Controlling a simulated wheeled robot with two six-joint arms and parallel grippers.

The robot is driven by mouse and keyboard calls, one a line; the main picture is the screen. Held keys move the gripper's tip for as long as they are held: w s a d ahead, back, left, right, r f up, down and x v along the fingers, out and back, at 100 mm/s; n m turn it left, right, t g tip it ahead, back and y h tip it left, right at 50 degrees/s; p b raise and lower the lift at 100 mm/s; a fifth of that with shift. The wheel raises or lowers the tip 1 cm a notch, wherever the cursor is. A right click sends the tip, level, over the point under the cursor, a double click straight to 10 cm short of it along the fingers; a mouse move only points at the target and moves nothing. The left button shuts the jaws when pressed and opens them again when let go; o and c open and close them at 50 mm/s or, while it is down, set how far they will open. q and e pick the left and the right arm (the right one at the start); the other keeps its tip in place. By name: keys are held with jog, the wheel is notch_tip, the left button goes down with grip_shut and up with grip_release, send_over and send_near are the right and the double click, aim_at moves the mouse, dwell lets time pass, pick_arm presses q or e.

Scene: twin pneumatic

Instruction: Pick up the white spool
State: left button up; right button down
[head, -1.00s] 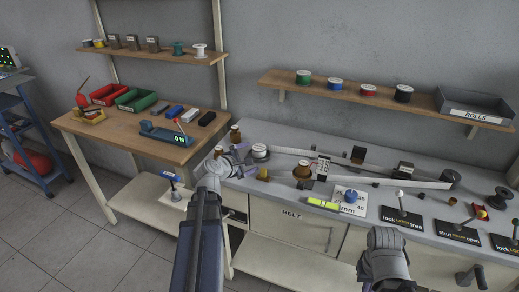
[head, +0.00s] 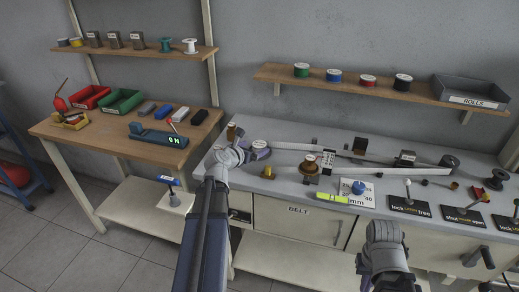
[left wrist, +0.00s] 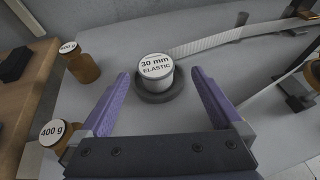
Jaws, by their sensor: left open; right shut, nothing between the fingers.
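A white spool labelled "30 mm ELASTIC" (left wrist: 157,76) stands upright on a dark round base on the grey bench, with a white strap running from it. In the left wrist view my open left gripper (left wrist: 160,90) has its purple fingers to either side of the spool, with gaps on both sides; I cannot tell their height against it. In the head view the spool (head: 260,147) is partly hidden by my left gripper (head: 250,156). Another white spool (head: 190,46) stands on the upper left shelf. My right gripper (head: 384,240) is shut and empty, low before the bench.
Brown weights, one marked 400 g (left wrist: 58,132), stand left of the left gripper. A brown weight on a holder (head: 310,165), a yellow-green level (head: 332,197) and lock plates (head: 408,206) lie further right. The wooden desk (head: 95,140) stands left.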

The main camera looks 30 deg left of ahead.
aim_at(259, 144)
pick_arm(q)
jog(key=shift+a+b+x, duration=0.2)
jog(key=shift+b+x, duration=0.45)
jog(key=shift+x, duration=1.1)
jog(key=shift+a+b+x, duration=0.15)
jog(key=shift+b+x, duration=0.45)
jog(key=shift+x, duration=1.1)
jog(key=shift+s, duration=0.1)
jog(key=shift+c, duration=0.6)
jog(key=c, duration=1.3)
